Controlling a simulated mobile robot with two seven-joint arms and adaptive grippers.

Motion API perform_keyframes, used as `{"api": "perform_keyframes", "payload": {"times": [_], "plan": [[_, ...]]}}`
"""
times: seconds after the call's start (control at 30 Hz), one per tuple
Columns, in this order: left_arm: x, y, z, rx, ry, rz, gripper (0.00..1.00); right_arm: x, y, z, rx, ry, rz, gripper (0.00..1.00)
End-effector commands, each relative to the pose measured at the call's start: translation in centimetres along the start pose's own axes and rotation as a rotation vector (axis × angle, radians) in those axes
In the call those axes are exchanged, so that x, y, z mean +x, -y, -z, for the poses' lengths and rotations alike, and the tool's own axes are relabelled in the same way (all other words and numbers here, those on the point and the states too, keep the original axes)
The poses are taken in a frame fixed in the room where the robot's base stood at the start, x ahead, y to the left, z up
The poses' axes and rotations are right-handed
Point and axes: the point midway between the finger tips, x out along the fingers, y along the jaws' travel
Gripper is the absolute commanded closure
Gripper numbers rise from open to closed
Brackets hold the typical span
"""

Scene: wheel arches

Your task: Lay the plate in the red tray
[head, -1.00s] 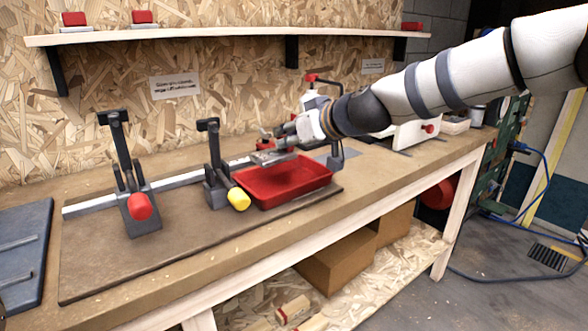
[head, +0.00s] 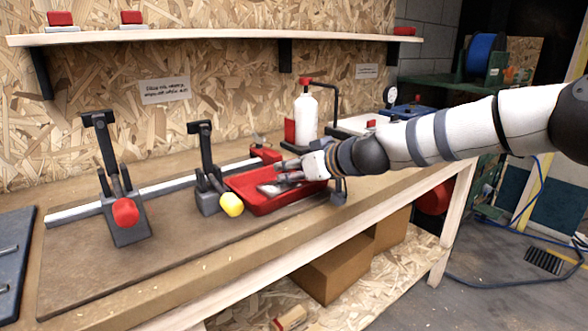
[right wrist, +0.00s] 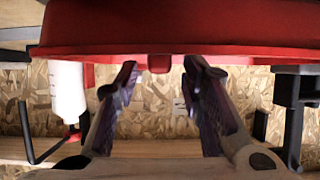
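The red tray (head: 262,207) sits on the brown board on the bench, right of the yellow-knobbed clamp. A flat grey piece, apparently the plate (head: 270,188), shows inside the tray, partly hidden by my right gripper. My right gripper (head: 280,170) is over the tray, its arm coming in from the right. In the right wrist view, its two fingers (right wrist: 162,75) are apart with nothing visible between them. The red tray (right wrist: 190,28) fills the top of that view, which appears upside down; the plate cannot be made out there. My left gripper is not in view.
A yellow-knobbed clamp (head: 207,195) stands close to the tray's left side, and a red-knobbed clamp (head: 122,205) farther left. A metal rail (head: 165,187) runs behind them. A white bottle (head: 305,120) stands behind the tray. The board's front left is clear.

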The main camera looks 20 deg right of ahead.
Motion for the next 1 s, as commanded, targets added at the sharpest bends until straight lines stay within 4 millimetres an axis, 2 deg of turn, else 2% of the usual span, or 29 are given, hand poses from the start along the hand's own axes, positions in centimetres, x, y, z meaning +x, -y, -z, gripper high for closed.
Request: {"api": "perform_keyframes", "payload": {"times": [0.07, 0.17, 0.4, 0.5, 0.6, 0.7, 1.0], "plan": [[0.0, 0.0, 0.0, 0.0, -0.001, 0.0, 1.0, -0.1, 0.0, 0.1, 0.0, -0.001, 0.0, 0.64], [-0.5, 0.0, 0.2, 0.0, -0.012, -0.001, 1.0, -1.2, -0.1, 0.4, 0.0, -0.004, -0.001, 0.64], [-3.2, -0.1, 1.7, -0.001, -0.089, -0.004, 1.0, -8.0, 0.0, 1.2, -0.004, -0.017, -0.003, 0.64], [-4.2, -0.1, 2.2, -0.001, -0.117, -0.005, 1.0, -10.3, 0.1, 1.1, -0.004, -0.017, -0.002, 0.64], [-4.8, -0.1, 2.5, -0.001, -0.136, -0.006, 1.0, -11.7, 0.0, 0.8, -0.004, -0.012, -0.002, 0.64], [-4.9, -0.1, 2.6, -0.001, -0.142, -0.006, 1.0, -12.2, 0.0, 0.5, -0.001, -0.007, -0.001, 0.64], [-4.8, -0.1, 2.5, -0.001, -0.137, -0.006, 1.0, -12.0, 0.0, 0.0, 0.001, 0.0, 0.0, 0.64]]}}
